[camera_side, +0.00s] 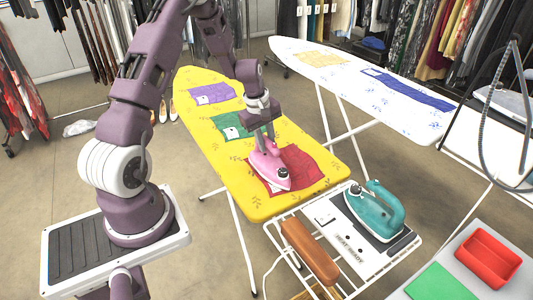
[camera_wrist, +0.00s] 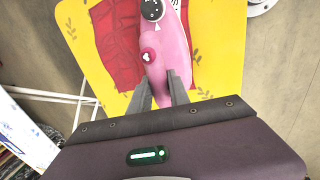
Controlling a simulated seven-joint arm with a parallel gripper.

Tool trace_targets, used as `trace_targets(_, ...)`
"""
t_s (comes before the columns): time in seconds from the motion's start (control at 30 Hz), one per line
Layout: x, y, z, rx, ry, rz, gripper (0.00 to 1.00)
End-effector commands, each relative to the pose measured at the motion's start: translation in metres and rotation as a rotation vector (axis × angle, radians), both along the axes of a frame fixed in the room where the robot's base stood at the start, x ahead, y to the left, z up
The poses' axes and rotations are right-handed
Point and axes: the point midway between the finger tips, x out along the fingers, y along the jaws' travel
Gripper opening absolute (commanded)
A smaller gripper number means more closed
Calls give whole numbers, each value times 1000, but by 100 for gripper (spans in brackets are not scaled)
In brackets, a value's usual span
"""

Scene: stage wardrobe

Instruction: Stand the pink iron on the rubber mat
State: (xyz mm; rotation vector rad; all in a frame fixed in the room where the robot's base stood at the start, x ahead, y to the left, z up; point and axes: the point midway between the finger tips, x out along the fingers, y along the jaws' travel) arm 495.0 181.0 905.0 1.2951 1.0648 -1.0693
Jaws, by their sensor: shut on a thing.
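The pink iron (camera_side: 268,172) is at the near end of the yellow ironing board, over the red cloth, with its tip toward the front. My gripper (camera_side: 265,148) is shut on its rear part from above. In the wrist view the two grey fingers (camera_wrist: 160,88) close on the pink iron (camera_wrist: 168,50). I cannot tell whether its sole touches the cloth. A dark grey pad (camera_side: 349,226), which may be the rubber mat, lies on the white wire rack at the board's near end. A teal iron (camera_side: 377,208) stands at its right part.
The yellow ironing board (camera_side: 215,165) also holds green (camera_side: 232,128) and purple (camera_side: 210,94) cloths. A brown roll (camera_side: 310,250) lies on the rack left of the pad. A red tray (camera_side: 488,258) and green cloth (camera_side: 438,284) are at lower right. A white board (camera_side: 350,85) stands behind.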

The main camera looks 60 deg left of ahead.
Motion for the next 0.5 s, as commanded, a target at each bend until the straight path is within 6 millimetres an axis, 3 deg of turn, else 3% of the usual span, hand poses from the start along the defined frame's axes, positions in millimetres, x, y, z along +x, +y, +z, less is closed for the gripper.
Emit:
trace_targets(0.07,1,1,9,3,-4,0,0)
trace_targets(0.3,2,1,67,6,-7,-2,0)
trace_targets(0.5,1,0,97,3,-4,0,0)
